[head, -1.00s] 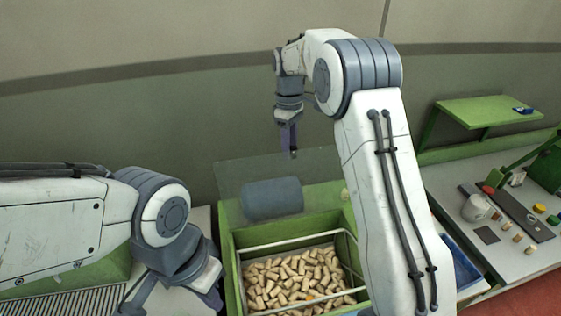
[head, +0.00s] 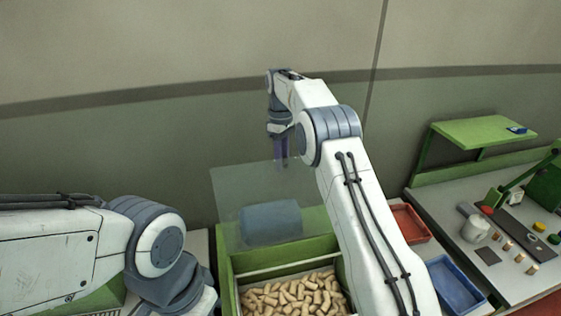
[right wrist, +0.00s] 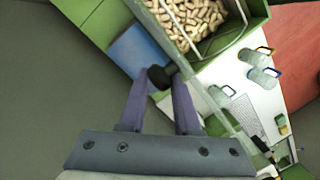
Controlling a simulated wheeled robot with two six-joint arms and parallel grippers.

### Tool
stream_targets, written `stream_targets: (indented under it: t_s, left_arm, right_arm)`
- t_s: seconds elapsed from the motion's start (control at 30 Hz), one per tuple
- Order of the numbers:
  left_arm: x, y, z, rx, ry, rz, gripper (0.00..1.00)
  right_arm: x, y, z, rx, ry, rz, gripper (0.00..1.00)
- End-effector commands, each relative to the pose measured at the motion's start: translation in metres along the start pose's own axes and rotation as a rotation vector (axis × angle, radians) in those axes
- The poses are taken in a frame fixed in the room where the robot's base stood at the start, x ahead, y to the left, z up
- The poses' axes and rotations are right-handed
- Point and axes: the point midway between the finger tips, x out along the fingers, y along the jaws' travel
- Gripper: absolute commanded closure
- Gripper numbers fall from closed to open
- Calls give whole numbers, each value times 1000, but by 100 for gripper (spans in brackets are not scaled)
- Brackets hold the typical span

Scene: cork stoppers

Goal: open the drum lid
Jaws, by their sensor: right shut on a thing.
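The drum lid (head: 232,188) is a clear pane standing raised at the back of the green drum box (head: 229,285) in the head view. A blue-grey cylinder (head: 270,222) shows through its lower part. My right gripper (head: 281,165) is at the pane's upper edge. In the right wrist view its two fingers (right wrist: 160,82) are closed around a small dark knob (right wrist: 158,76), which appears to be the lid's handle. My left arm is at the lower left of the head view. Its fingertips are outside the picture.
Many cork stoppers (head: 300,297) lie in the box. To its right are a red tray (head: 409,224) and a blue tray (head: 455,284). Further right, a grey bench (head: 500,262) holds a mug (head: 474,228) and small parts. A green shelf (head: 484,131) stands behind it.

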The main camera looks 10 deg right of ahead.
Motion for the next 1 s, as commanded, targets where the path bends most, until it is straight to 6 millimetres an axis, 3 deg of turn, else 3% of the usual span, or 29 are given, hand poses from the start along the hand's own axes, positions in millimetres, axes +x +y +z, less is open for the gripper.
stream_targets:
  t_s: [0.23, 0.27, 0.33, 0.37, 1.0]
  left_arm:
    - [1, 0, 0, 0, 0, 0, 100]
    - [1, 0, 0, 0, 0, 0, 100]
    - [1, 0, 0, 0, 0, 0, 100]
    - [1, 0, 0, 0, 0, 0, 100]
    - [3, 0, 0, 0, 0, 0, 100]
  right_arm:
    - [6, 5, 6, 11, -16, 0, 100]
    - [6, 5, 6, 10, -17, 0, 61]
    - [6, 5, 6, 10, -16, 0, 34]
    - [6, 5, 6, 9, -16, 0, 31]
    - [-4, 2, 2, 3, -7, 3, 31]
